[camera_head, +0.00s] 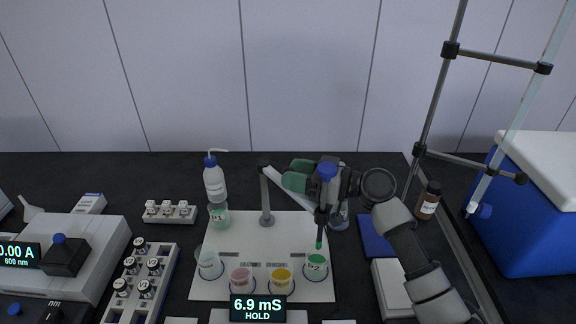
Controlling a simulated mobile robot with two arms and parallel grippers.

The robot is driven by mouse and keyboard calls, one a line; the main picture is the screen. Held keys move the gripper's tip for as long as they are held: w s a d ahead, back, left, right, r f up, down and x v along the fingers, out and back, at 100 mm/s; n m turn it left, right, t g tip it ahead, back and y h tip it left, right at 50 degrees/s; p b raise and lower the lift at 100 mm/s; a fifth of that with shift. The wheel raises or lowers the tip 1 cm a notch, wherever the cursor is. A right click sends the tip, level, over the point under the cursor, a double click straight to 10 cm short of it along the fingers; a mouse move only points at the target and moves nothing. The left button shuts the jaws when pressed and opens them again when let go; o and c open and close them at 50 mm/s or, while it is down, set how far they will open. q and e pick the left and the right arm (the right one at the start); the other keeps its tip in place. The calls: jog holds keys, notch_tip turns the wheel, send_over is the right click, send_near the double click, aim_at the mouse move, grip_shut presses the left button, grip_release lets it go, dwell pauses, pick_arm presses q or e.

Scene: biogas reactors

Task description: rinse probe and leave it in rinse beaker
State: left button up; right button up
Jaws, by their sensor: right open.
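The probe, with a blue cap (327,171), a dark body and a green tip, stands nearly upright above the green-filled beaker (316,266) at the mat's right front. Its tip appears at or just over that beaker's rim; I cannot tell if it is inside. My right gripper (298,176), with green fingers, is open beside the probe's upper part. A clear beaker (208,264) stands at the mat's left; a bluish beaker (339,217), partly hidden, stands behind the probe. I cannot tell which is the rinse beaker. My left gripper is out of view.
A pink beaker (241,280) and a yellow beaker (281,280) stand in the front row. A post (266,205), a wash bottle (214,180) and a pale green beaker (218,216) stand behind. The meter (258,308) reads 6.9 mS HOLD. A brown bottle (428,201) stands right.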

jog(key=shift+x, duration=0.95)
jog(key=shift+c, duration=0.2)
grip_shut()
